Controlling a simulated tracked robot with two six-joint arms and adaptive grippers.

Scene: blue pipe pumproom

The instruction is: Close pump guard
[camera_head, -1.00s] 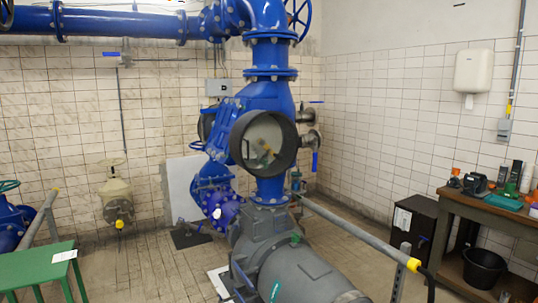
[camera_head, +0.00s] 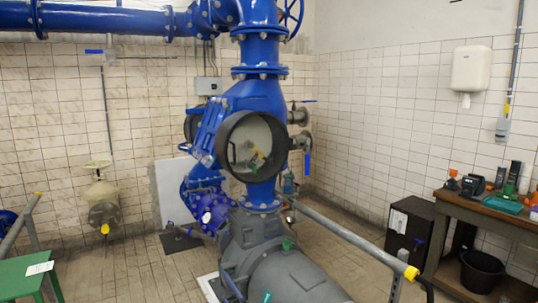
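The blue pump housing (camera_head: 258,98) stands upright in the middle of the head view. A round opening (camera_head: 252,147) with a thick dark rim faces me on its front. A pale inside with small yellow and green parts shows within the rim, and a dark handle shape is at its left side. A blue ribbed plate (camera_head: 209,130) stands at a slant just left of the rim. I cannot tell whether this plate or the round piece is the guard, or whether it is latched. Neither of my grippers is in view.
A grey rail (camera_head: 350,235) with a yellow end runs right of the grey pump body (camera_head: 290,275). A workbench (camera_head: 480,215) with tools and a black bucket (camera_head: 482,270) stand at right. A green table (camera_head: 25,277) is at lower left. Tiled floor is open at left centre.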

